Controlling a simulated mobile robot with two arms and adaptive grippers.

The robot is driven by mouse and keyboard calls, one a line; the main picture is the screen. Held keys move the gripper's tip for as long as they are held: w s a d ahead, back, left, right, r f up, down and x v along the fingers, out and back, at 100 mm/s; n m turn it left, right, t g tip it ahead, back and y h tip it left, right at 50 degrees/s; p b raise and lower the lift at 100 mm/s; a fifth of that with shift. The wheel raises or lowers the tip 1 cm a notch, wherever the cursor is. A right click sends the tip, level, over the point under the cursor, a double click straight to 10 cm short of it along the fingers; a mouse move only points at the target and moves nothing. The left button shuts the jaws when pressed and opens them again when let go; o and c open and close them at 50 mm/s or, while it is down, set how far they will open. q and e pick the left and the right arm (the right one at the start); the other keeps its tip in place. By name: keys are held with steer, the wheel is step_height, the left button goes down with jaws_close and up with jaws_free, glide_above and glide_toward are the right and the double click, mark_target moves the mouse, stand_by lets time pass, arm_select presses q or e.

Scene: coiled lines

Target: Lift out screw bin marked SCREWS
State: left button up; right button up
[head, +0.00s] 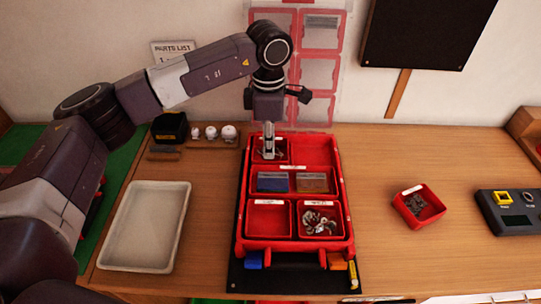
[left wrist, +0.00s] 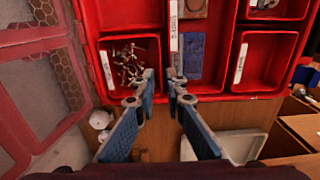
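A red case (head: 341,200) with several red bins stands on the table. Its far-left bin (head: 283,146) holds small silver screws (left wrist: 128,62), which show clearly in the left wrist view. A white label (left wrist: 106,70) is on this bin's rim, too small to read. My left gripper (head: 268,154) is above this bin, pointing down. In the left wrist view its fingers (left wrist: 159,88) are apart with nothing between them, near the wall towards the blue-filled bin (left wrist: 193,55). I cannot tell whether they touch the wall. My right gripper is not in view.
A loose red bin (head: 430,207) with metal parts sits right of the case. A pale empty tray (head: 146,225) lies to the left. A dark device (head: 515,222) stands at the far right. Table between case and loose bin is clear.

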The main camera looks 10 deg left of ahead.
mark_target(270, 162)
arm_select(q)
steer(key=f+p, duration=0.1)
steer(key=f, duration=0.1)
steer(key=s+f+p, duration=0.1)
steer(key=f, duration=0.2)
steer(key=shift+f, duration=0.15)
steer(key=shift+d+f, duration=0.1)
steer(key=shift+f, duration=0.2)
steer(key=shift+w+f, duration=0.2)
steer(key=shift+w, duration=0.15)
steer(key=shift+r, duration=0.1)
jaws_close()
steer(key=shift+w+r, duration=0.1)
